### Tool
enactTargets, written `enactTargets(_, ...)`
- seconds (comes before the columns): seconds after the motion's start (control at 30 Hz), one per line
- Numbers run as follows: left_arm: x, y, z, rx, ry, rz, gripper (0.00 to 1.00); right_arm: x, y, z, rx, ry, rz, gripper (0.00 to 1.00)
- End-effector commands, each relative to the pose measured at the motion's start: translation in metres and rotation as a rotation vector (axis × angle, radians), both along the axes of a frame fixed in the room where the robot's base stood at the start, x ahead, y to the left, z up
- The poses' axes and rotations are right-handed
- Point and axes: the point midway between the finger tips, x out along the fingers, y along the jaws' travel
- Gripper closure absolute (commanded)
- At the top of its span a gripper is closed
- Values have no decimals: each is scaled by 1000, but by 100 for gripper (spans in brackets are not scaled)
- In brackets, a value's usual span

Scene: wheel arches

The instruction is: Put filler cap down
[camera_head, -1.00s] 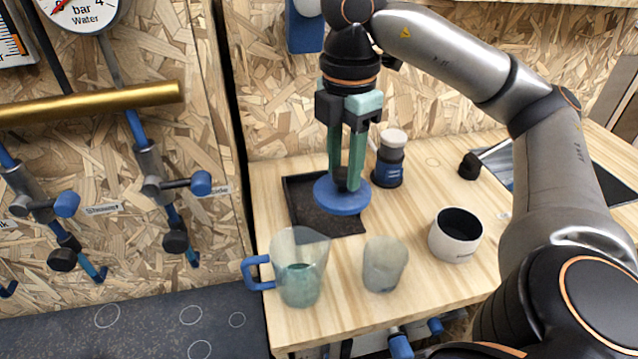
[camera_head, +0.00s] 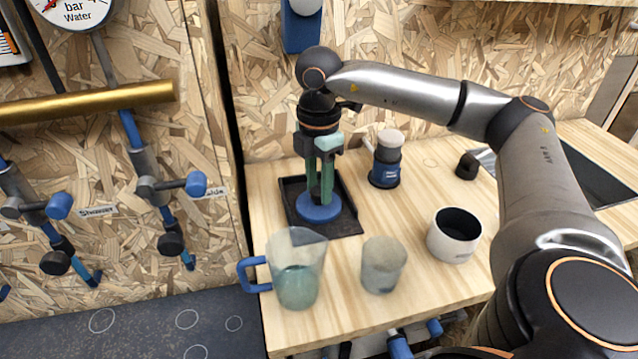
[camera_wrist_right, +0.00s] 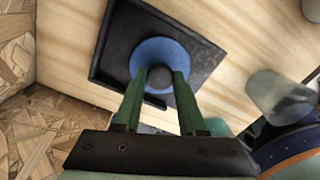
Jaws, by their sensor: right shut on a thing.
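The filler cap (camera_head: 319,213) is a round blue disc with a dark knob on top. It is at the black tray (camera_head: 348,224) on the wooden counter, inside the tray's outline. My right gripper (camera_head: 320,193), with green fingers, points down and is shut on the cap's dark knob. In the right wrist view the blue cap (camera_wrist_right: 163,62) lies over the black tray (camera_wrist_right: 112,60), with the fingertips (camera_wrist_right: 161,80) at either side of the knob. Whether the cap's underside touches the tray floor I cannot tell. My left gripper is not in view.
A clear jug (camera_head: 297,275) with a blue handle and a translucent cup (camera_head: 383,265) stand in front of the tray. A white mug (camera_head: 455,236) stands to the right. A blue-and-black jar (camera_head: 387,158) with a pale lid stands right behind the tray. Valves (camera_head: 172,187) are on the left wall.

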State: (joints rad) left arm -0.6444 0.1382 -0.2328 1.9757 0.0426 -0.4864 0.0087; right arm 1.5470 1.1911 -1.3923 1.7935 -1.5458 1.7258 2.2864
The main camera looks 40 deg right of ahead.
Motion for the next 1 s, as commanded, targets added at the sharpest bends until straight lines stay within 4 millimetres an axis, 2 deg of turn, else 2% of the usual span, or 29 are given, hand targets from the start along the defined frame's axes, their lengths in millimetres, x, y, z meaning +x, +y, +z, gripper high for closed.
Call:
enactTargets(0.27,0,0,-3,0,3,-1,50,0,0,-4,0,1,0,100)
enactTargets(0.3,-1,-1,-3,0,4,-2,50,0,0,-4,0,1,0,57)
enactTargets(0.53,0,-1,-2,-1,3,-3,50,0,0,-3,0,1,0,32)
enactTargets(0.83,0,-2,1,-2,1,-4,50,0,0,0,0,0,0,30)
enactTargets(1.0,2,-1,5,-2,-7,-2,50,1,1,19,1,-2,1,30)
